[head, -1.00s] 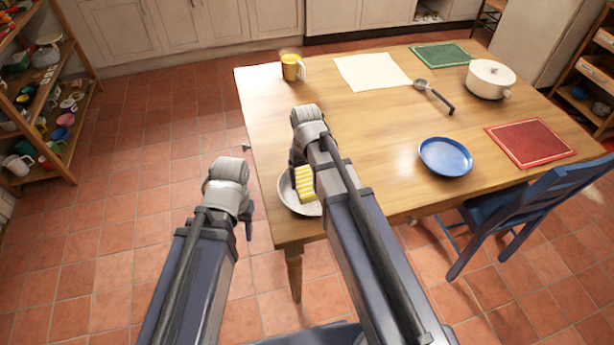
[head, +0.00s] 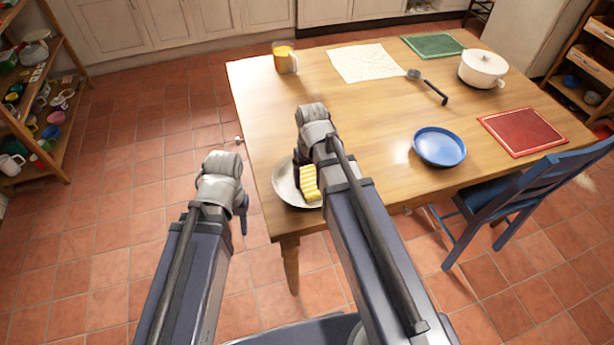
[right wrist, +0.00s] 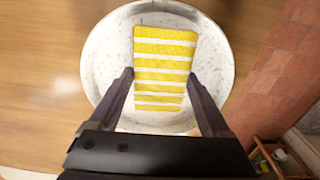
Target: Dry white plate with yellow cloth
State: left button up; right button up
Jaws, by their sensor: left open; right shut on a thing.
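The white plate (head: 286,184) lies at the table's near left corner, partly hidden by my right arm. It also shows in the right wrist view (right wrist: 105,60), beneath the cloth. The yellow cloth (head: 309,184) has white stripes and is over the plate; in the right wrist view the cloth (right wrist: 163,62) spans from the plate's middle to its edge. My right gripper (right wrist: 160,88) is shut on the cloth, a finger at each side of it. I cannot tell whether the cloth touches the plate. My left gripper (head: 240,215) is open and empty, left of the table over the floor.
On the wooden table (head: 350,115) are a yellow-orange mug (head: 284,60), a white cloth (head: 364,63), a ladle (head: 428,86), a white pot (head: 483,70), a blue plate (head: 439,147), and green (head: 433,46) and red (head: 522,132) mats. A blue chair (head: 510,200) stands at the near right side.

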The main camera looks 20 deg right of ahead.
aim_at(305, 169)
jog(key=shift+d, duration=0.15)
jog(key=shift+w+d, duration=0.65)
jog(key=shift+d, duration=0.25)
jog(key=shift+w+a, duration=0.15)
jog(key=shift+w, duration=1)
jog(key=shift+w+a, duration=0.25)
jog(key=shift+a, duration=0.3)
jog(key=shift+w+a, duration=0.25)
jog(key=shift+a, duration=0.3)
jog(key=shift+s, duration=0.1)
